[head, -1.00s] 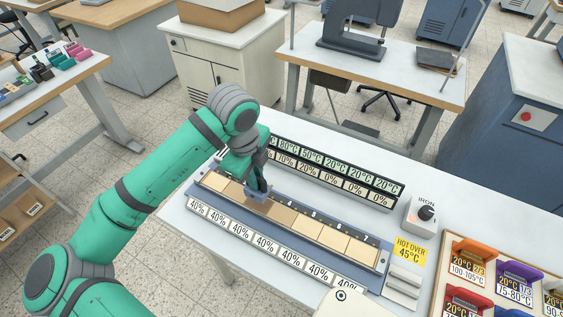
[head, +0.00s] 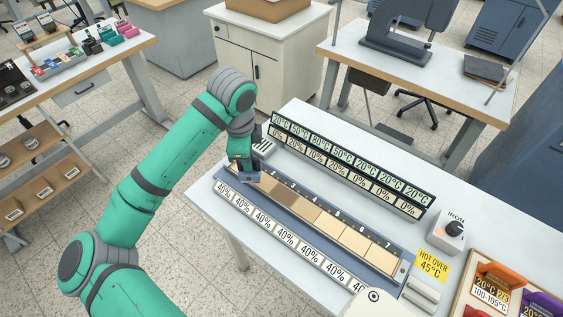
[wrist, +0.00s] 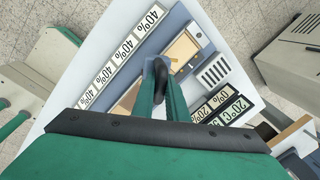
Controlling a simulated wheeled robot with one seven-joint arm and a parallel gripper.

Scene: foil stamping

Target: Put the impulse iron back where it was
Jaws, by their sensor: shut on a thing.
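My gripper (head: 243,168) is shut on the impulse iron (head: 247,177), a small blue-grey thing partly hidden by the fingers. In the wrist view a dark loop and a blue-grey part of the iron (wrist: 162,82) show between my fingertips (wrist: 160,95). The iron is over or close to the upper left end of the numbered tan strip (head: 325,222); I cannot tell whether it touches. One strip cell near that end is darker brown. The strip lies in a blue bed (head: 300,243) on the white table.
A row of readouts (head: 350,160) stands behind the strip and 40% cards (head: 275,233) lie in front. A white vented block (wrist: 214,72) is beyond the strip's left end. At right are an IRON dial box (head: 447,232), a yellow HOT OVER 45°C sign (head: 433,265), a pale block (head: 421,291) and a tray of coloured holders (head: 470,260).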

